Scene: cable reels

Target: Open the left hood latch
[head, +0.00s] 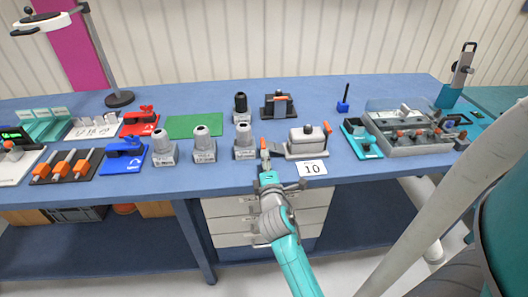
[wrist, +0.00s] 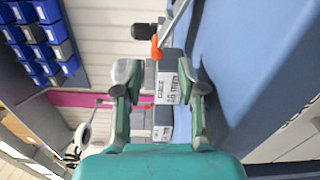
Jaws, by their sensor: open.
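The grey connector hood (head: 307,140) stands near the bench's front edge, behind a card marked 10. Its left latch (head: 263,143) is a grey lever with an orange tip, standing upright at the hood's left. The orange tip (wrist: 155,47) also shows in the wrist view, above the gap between my fingers. The right latch (head: 328,128) has an orange tip too. My gripper (head: 266,164) is at the front edge, just before the left latch. In the wrist view my gripper (wrist: 161,86) is open and empty; I cannot tell whether it touches the lever. The lever's lower part is partly hidden.
Grey labelled blocks (head: 244,147) stand close to the left of the latch. A teal tray (head: 361,140) and a grey panel (head: 415,137) lie to the right. A green mat (head: 195,125) lies behind the blocks.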

